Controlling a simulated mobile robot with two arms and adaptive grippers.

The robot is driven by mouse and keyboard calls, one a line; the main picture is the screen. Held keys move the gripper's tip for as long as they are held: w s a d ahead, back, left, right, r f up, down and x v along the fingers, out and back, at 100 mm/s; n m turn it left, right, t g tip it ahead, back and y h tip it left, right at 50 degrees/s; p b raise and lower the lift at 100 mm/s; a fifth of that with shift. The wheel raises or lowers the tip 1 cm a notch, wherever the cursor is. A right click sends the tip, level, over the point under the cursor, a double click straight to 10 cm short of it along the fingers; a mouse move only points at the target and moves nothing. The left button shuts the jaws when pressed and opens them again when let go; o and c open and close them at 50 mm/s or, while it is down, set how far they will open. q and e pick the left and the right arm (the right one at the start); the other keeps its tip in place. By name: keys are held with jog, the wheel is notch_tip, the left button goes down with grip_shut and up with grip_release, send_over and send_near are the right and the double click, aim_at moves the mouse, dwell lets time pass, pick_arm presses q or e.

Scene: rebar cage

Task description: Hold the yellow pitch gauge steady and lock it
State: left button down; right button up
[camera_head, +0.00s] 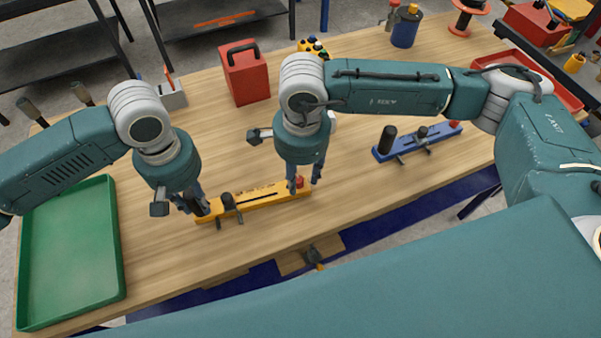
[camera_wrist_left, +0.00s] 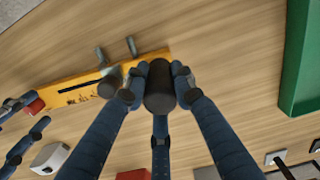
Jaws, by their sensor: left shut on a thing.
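The yellow pitch gauge (camera_head: 255,200) lies on the wooden bench, a long bar with a slot, a black handle at its left end and a red knob (camera_head: 299,182) at its right end. My left gripper (camera_head: 194,204) is shut on the upright black handle (camera_wrist_left: 160,88), fingers around it in the left wrist view. A shorter black knob (camera_wrist_left: 108,88) stands beside it on the gauge. My right gripper (camera_head: 305,182) is over the right end, its fingers spread apart beside the red knob. Whether any finger touches the knob is unclear.
A similar blue gauge (camera_head: 408,146) lies to the right on the bench. A green tray (camera_head: 118,250) is at the left. A red box with a handle (camera_head: 246,80) stands behind the arms. The bench's front edge is close to the yellow gauge.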

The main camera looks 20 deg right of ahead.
aim_at(301, 180)
notch_tip(301, 180, up, 12)
jog(key=shift+s, duration=0.2)
dwell(0.4)
pick_arm(q)
jog(key=c, duration=1.4)
grip_release()
jog(key=shift+o, duration=0.2)
